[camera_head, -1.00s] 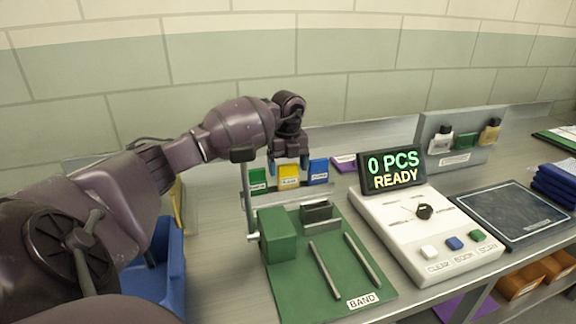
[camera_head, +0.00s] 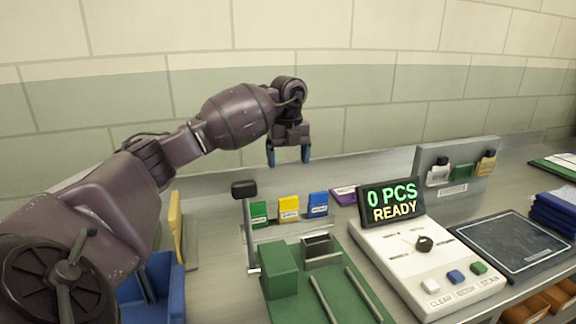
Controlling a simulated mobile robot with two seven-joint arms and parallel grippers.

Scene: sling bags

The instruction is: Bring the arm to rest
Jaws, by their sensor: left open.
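My left arm comes in from the left, dark purple-brown and bent at the elbow. Its left gripper (camera_head: 289,157) points down with two blue fingertips apart and nothing between them. It hangs in the air in front of the wall, above and behind the row of small cards. My right gripper is not in view.
A green fixture (camera_head: 335,290) with rails and a thin post (camera_head: 249,225) stands below. Green, yellow and blue cards (camera_head: 289,209) stand behind it. A white console (camera_head: 432,262) with a "0 PCS READY" display (camera_head: 391,204) is to the right, beside a dark pad (camera_head: 513,243). A blue bin (camera_head: 155,290) is lower left.

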